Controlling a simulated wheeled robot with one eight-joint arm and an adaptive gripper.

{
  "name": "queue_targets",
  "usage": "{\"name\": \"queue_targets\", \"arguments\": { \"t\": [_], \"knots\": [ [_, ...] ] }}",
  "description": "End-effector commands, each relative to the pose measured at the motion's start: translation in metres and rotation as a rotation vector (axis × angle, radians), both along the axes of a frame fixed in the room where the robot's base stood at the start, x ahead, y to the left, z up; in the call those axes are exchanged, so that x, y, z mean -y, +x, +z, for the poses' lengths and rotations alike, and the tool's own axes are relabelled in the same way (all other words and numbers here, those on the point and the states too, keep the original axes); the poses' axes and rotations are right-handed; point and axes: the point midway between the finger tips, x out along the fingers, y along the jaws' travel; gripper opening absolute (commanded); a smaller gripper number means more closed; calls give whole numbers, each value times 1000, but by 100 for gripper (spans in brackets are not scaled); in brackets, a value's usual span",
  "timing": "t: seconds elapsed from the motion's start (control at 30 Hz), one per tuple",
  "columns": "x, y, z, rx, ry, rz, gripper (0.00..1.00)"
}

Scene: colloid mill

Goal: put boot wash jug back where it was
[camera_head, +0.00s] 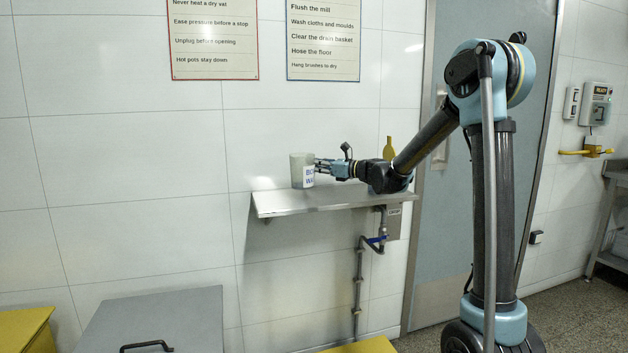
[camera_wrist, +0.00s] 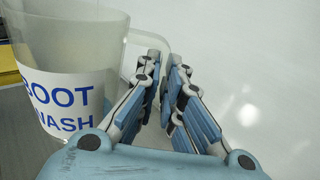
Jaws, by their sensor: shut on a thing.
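The boot wash jug (camera_head: 301,171) is a pale, translucent jug with a white label in blue letters. It is upright at the left part of the steel wall shelf (camera_head: 275,203). I cannot tell whether its base touches the shelf or is just above it. In the wrist view the jug (camera_wrist: 88,45) fills the left side, its handle reaching between my fingers. My gripper (camera_head: 319,166) is at the jug's right side, shut on the handle. The wrist view also shows my gripper (camera_wrist: 166,75), its fingers close together around the handle.
A yellow bottle (camera_head: 389,149) stands behind my arm near the shelf's right end. Below are a pipe with a blue valve (camera_head: 377,240), a grey lidded bin (camera_head: 160,315) and a yellow bin (camera_head: 22,330). A grey door (camera_head: 455,230) is right of the shelf.

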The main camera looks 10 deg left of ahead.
Motion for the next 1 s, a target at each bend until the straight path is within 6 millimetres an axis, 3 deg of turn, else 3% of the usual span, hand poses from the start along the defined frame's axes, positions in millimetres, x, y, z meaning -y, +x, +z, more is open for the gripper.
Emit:
{"name": "queue_targets", "arguments": {
  "t": [0.3,0.73,0.83,1.0],
  "knots": [
    [-1,0,-36,0,0,1,0],
    [-2,-1,-42,0,0,3,0],
    [-2,-1,-42,0,0,3,25],
    [-2,-2,-42,0,0,3,27]
  ]
}}
